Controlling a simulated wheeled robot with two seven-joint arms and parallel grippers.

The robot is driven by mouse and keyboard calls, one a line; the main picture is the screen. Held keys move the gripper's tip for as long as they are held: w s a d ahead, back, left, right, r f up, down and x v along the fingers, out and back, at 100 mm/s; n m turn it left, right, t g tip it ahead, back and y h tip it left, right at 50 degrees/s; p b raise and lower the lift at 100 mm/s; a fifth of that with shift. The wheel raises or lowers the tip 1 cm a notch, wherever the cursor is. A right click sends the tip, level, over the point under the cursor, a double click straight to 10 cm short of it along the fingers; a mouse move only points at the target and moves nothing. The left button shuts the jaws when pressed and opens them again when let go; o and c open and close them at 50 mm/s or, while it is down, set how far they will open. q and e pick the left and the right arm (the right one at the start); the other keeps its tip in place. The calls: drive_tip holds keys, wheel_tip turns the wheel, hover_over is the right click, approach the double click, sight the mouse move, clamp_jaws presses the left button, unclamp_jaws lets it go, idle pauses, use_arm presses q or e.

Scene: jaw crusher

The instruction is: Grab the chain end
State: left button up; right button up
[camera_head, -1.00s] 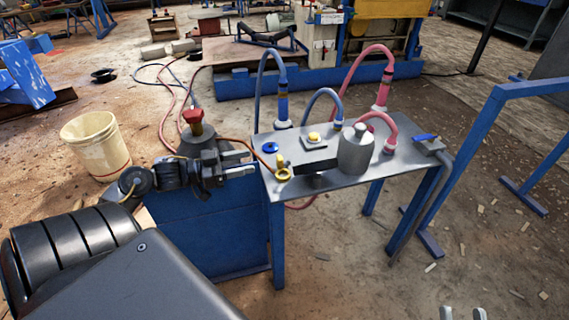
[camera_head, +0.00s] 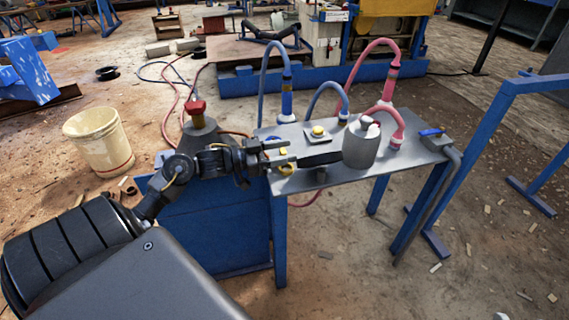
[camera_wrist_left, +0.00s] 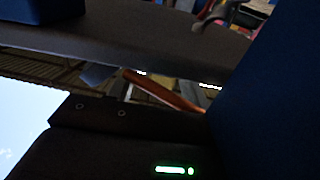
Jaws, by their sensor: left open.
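I cannot make out a chain or its end for certain. A small yellow fitting (camera_head: 287,169) lies at the left edge of the grey metal table (camera_head: 335,178). My left gripper (camera_head: 285,152) is open at that same edge, its fingers pointing right, close by the yellow fitting and partly covering it. Whether it touches the fitting cannot be told. The left wrist view is dark and shows a slanted orange strip (camera_wrist_left: 165,91) between dark parts and blue surfaces. A small grey tip at the bottom edge may be my right gripper (camera_head: 500,316).
A grey weight-like cylinder (camera_head: 361,144), a yellow button (camera_head: 318,131), and blue (camera_head: 287,85) and pink (camera_head: 390,75) hoses stand on the table. A red-topped cone (camera_head: 197,115) is behind my left arm. A white bucket (camera_head: 99,142) stands left. A blue frame (camera_head: 470,150) is right.

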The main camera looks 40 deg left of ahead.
use_arm(q)
drive_tip(key=shift+c, duration=0.4)
drive_tip(key=c, duration=1)
drive_tip(key=shift+r, duration=0.1)
